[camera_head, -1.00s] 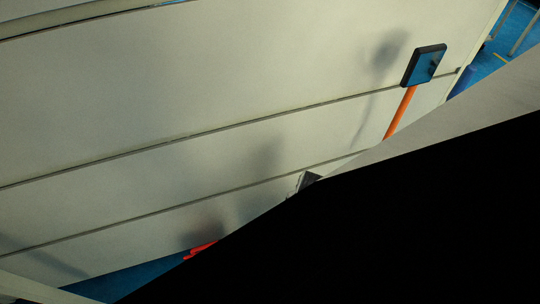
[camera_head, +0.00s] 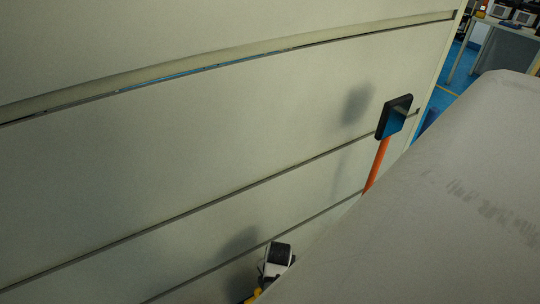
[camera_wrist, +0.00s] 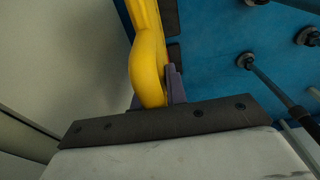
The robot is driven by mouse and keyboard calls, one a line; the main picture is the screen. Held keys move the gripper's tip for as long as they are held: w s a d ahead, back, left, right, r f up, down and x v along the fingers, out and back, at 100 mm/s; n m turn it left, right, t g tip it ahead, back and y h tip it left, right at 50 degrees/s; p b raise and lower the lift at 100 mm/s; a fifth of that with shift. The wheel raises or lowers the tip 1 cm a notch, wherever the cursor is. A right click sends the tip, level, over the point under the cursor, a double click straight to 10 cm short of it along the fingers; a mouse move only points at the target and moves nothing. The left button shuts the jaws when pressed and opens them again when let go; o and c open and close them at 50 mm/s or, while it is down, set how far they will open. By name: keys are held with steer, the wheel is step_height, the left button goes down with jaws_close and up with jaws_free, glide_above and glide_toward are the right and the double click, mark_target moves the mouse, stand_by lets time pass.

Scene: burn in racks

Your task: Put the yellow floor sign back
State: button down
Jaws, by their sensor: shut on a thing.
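The yellow floor sign (camera_wrist: 147,60) shows in the wrist view as a smooth, curved yellow part rising from my gripper (camera_wrist: 170,85). The gripper is shut on it, with a dark grey finger visible against its right side. The lower end of the yellow part is hidden behind the dark gripper plate. In the head view a small bit of yellow, likely the same sign (camera_head: 254,295), shows at the bottom edge below a black-and-white part of my arm. Most of the sign is out of view.
A cream panelled wall (camera_head: 180,150) fills the head view's left and middle. An orange post (camera_head: 377,165) with a dark blue plate (camera_head: 395,116) stands by it. A table (camera_head: 500,40) is far right.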

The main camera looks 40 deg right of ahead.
step_height(320, 180, down, 10)
stand_by(0.5)
steer(key=shift+w+f, duration=0.1)
steer(key=shift+f, duration=0.05)
steer(key=shift+f+b, duration=0.15)
steer(key=shift+b, duration=0.2)
steer(key=c, duration=1.4)
jaws_free()
steer(key=r, duration=0.4)
steer(key=d+r, duration=0.1)
steer(key=r, duration=0.7)
steer(key=shift+s+d+r+p, duration=0.15)
steer(key=shift+s+d+p, duration=0.05)
steer(key=shift+p, duration=0.15)
